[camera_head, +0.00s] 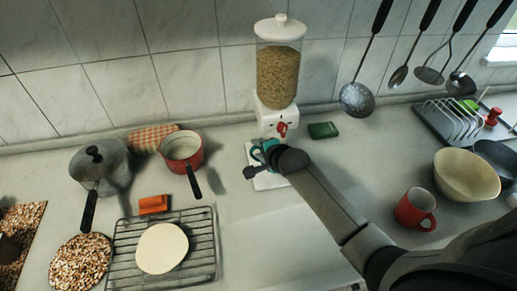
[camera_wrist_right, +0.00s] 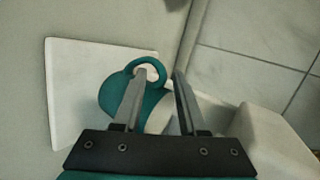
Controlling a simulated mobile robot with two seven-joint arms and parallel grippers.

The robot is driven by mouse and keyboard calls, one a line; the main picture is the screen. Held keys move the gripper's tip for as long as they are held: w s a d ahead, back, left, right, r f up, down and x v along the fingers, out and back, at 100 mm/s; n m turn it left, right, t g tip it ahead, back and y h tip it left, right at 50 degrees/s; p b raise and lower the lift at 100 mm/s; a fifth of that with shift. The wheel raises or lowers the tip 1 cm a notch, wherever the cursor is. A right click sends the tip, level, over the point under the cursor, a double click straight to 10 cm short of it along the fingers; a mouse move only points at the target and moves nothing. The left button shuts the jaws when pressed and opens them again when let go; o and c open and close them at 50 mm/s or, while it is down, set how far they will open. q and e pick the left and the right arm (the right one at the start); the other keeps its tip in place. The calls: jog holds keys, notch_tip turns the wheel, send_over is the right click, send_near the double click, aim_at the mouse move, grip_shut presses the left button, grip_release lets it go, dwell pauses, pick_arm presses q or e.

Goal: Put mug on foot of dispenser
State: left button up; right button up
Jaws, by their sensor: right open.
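A teal mug (camera_wrist_right: 118,92) with a pale inside stands on or just over the white foot (camera_wrist_right: 68,100) of the dispenser; contact under it is hidden. In the head view the mug (camera_head: 257,154) shows partly behind my right wrist, under the red spout of the dispenser (camera_head: 277,75). My right gripper (camera_wrist_right: 161,76) is open at the mug. One finger overlaps the mug near its handle, and the other is to the right of it; I cannot tell whether they touch it. My left gripper is not in view.
A red mug (camera_head: 415,209) and a cream bowl (camera_head: 467,175) stand at the right. A green box (camera_head: 323,130) lies by the dispenser. A grey pot (camera_head: 100,168), a red pan (camera_head: 182,152) and a wire rack (camera_head: 200,255) are at the left. Utensils hang at the wall.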

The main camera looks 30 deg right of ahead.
jog(key=shift+r, duration=0.15)
jog(key=p+v, duration=0.2)
jog(key=v, duration=1)
jog(key=shift+p, duration=0.4)
